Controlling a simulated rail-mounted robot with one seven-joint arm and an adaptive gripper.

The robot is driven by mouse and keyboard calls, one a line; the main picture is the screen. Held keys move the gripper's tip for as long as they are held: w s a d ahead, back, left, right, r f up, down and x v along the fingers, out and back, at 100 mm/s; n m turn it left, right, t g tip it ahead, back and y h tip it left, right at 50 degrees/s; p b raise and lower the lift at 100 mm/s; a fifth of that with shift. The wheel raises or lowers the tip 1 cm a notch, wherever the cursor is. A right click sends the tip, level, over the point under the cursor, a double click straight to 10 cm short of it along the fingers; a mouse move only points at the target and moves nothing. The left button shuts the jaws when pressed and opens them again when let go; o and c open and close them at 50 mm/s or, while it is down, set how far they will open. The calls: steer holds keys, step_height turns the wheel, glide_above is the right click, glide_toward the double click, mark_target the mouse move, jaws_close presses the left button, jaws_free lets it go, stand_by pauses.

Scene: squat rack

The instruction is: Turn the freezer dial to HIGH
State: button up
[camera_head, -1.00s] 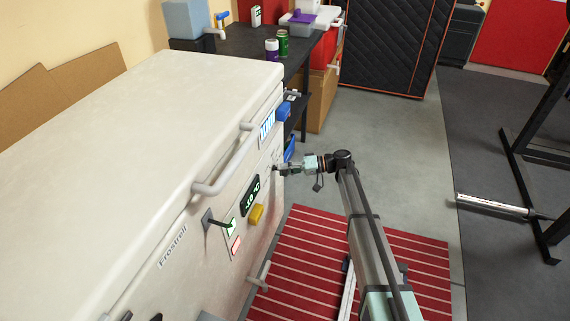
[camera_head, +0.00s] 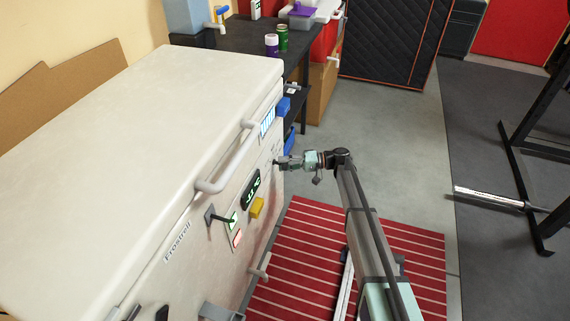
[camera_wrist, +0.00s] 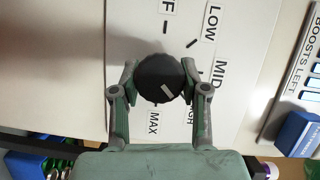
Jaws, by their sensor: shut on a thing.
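The freezer (camera_head: 140,130) is a white chest with its control panel on the front. In the wrist view, the dial (camera_wrist: 150,72) is a round black knob with a pale pointer line. The line slants toward the lower right, toward the partly hidden HIGH label (camera_wrist: 189,113). LOW, MID and MAX labels stand around the knob; the OFF label is cut off at the top. My gripper (camera_wrist: 159,80) is shut on the dial, one finger on each side. In the head view my gripper (camera_head: 284,162) reaches the panel's right part; the dial is too small to make out there.
A lit display (camera_head: 252,191), a yellow knob (camera_head: 257,208) and a long handle (camera_head: 229,165) are on the freezer front. A dark table (camera_head: 240,40) holds a purple jar and a green can. A red striped mat (camera_head: 310,260) lies on the open floor.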

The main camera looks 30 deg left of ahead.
steer(key=o, duration=1.2)
steer(key=shift+s+a, duration=0.1)
steer(key=shift+c, duration=0.2)
steer(key=v, duration=1.2)
